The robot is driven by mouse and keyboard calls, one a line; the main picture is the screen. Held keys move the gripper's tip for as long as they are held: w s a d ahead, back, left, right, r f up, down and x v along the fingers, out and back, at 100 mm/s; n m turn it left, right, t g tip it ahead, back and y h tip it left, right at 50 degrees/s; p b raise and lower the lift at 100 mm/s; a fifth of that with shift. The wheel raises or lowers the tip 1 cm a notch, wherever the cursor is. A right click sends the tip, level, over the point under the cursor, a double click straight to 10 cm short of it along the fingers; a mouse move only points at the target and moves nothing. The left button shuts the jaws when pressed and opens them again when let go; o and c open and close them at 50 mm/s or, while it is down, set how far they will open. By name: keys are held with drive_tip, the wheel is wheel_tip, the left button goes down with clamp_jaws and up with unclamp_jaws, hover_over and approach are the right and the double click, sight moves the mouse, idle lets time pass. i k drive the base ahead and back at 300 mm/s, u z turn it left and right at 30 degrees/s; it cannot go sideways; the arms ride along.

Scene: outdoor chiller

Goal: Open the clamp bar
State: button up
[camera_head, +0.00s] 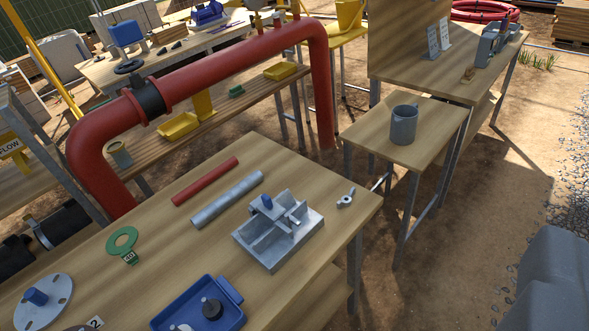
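A grey metal clamp fixture (296,243) sits on the near wooden table, close to its right corner. It is an open block with upright walls and slots. A small metal wing nut or bolt (346,198) lies loose to the right of the fixture. My gripper does not show in the view.
The near table (150,240) holds a red rod (206,181), a grey pipe (228,199), a green ring (122,241), a blue tray (222,291) and a flange (43,301). A thick red pipe (235,63) arches behind. A grey mug (403,125) stands on the right side table.

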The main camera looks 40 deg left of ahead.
sight(263, 204)
drive_tip(key=z, duration=0.05)
drive_tip(key=i, duration=1)
drive_tip(key=u, duration=1.05)
